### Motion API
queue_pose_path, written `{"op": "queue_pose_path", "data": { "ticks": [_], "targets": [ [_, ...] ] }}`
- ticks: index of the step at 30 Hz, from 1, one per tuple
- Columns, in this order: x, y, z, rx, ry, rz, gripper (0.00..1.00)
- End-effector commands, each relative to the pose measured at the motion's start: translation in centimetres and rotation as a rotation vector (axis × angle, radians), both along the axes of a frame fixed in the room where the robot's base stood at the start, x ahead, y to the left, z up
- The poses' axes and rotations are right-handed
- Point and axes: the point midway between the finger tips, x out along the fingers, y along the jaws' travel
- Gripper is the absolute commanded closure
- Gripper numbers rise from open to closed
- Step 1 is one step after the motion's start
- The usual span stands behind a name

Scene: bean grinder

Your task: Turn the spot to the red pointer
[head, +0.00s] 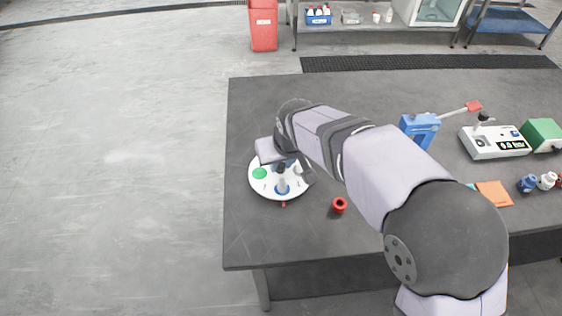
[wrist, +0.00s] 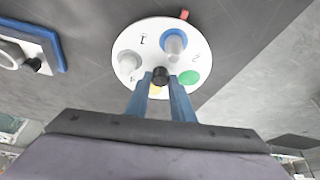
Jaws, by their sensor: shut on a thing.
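A round white turntable disc (head: 267,187) lies on the dark table near its left edge. It also shows in the wrist view (wrist: 150,35), with printed numbers 1, 2 and 4. It carries a green spot (wrist: 189,77), a partly hidden yellow spot (wrist: 154,91), a blue ring with a grey peg (wrist: 173,42) and another pale peg (wrist: 129,60). The red pointer (wrist: 184,14) sits just outside the rim, close to the blue ring; it is in the head view too (head: 284,205). My gripper (wrist: 160,79) is shut on the black knob (wrist: 160,75) at the disc.
A red ring-shaped piece (head: 339,205) lies right of the disc. A blue device with a red-tipped lever (head: 420,128), a white scale-like machine (head: 495,142), a green box (head: 542,134) and an orange pad (head: 494,193) stand farther right. Bare table lies behind the disc.

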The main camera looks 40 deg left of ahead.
Motion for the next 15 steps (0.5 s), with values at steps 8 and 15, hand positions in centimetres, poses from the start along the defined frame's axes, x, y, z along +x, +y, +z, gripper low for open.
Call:
{"op": "queue_pose_path", "data": {
  "ticks": [8,15],
  "targets": [
    [-0.02,-0.03,0.03,-0.001,0.001,0.023,1.0],
    [0.08,-0.08,0.04,-0.001,0.002,0.091,1.0]
  ]
}}
